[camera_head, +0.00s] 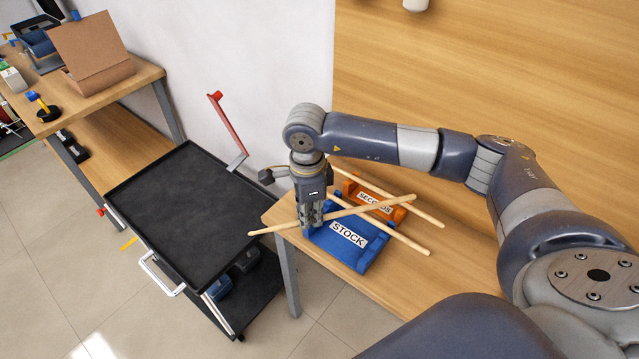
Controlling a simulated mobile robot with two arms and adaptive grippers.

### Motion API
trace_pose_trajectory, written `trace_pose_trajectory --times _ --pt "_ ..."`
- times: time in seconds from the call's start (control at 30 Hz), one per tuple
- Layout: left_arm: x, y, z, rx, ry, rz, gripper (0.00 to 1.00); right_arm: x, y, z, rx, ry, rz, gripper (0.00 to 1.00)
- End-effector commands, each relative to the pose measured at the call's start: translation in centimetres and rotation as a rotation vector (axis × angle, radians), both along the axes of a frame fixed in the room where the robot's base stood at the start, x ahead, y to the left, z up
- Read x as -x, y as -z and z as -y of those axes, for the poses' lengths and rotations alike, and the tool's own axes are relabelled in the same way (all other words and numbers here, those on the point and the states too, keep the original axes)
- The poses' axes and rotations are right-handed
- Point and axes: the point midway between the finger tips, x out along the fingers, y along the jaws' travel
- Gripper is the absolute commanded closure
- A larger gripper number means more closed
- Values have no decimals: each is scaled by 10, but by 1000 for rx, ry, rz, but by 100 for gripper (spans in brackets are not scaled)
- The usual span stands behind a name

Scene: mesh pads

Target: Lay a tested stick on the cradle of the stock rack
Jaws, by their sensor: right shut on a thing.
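My right gripper (310,224) points down over the front left of the wooden table and is shut on a pale wooden stick (350,211). The held stick slants across the picture, its left end out past the table edge. The blue stock rack (364,263), labelled STOCK, is just right of and below the gripper. A second stick (400,237) lies across the blue rack. The held stick passes above the racks in this view; I cannot tell whether it touches them. My left gripper is not in view.
An orange rack (399,214), labelled SECONDS, stands behind the blue one with another stick (425,216) across it. A black cart (190,215) stands left of the table, its top clear. A wooden bench (110,92) at upper left holds a cardboard box (92,50).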

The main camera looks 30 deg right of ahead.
Motion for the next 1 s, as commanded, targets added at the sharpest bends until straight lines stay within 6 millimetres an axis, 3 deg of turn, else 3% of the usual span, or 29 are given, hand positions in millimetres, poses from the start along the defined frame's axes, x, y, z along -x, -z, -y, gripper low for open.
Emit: trace_pose_trajectory --times 0.03,0.23,0.4,0.7,1.0 --pt "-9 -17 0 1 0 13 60 -6 -7 6 1 130 -4 100" --pt "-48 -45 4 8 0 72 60 -24 -1 28 2 599 -3 100" --pt "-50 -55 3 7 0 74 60 -33 4 41 1 845 0 100" --pt "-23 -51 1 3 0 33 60 -35 14 46 0 938 -1 100" --pt "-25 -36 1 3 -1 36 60 -35 37 46 1 934 -1 100"
